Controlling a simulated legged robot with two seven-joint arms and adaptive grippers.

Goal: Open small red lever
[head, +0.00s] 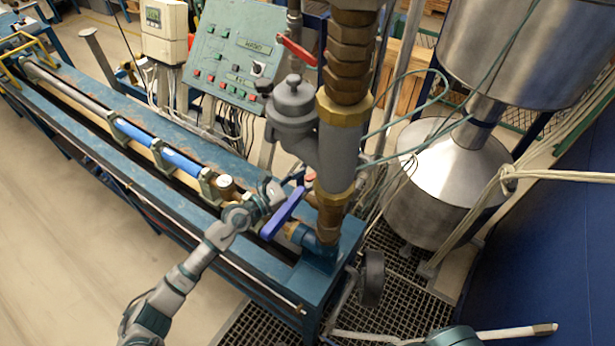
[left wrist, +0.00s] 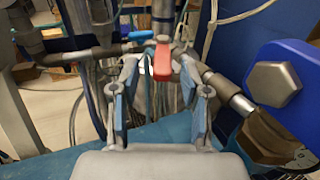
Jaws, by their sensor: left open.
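The small red lever (left wrist: 162,64) shows in the left wrist view, pointing toward the camera from a metal valve on a thin pipe. My left gripper (left wrist: 159,74) is open, with one finger on each side of the lever in the picture. I see no clear contact; how deep the lever sits between the fingertips is hard to tell. In the head view my left gripper (head: 274,191) is over the blue bench, just left of the large blue handle (head: 284,213). A small reddish patch behind that handle may be the lever, mostly hidden. My right gripper is not in view.
The large blue handle with its bolt (left wrist: 274,84) is close on the right in the left wrist view. A small blue lever (left wrist: 141,34) is beside the red one. A thick vertical pipe (head: 335,150) and a larger red lever (head: 297,50) stand beyond.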

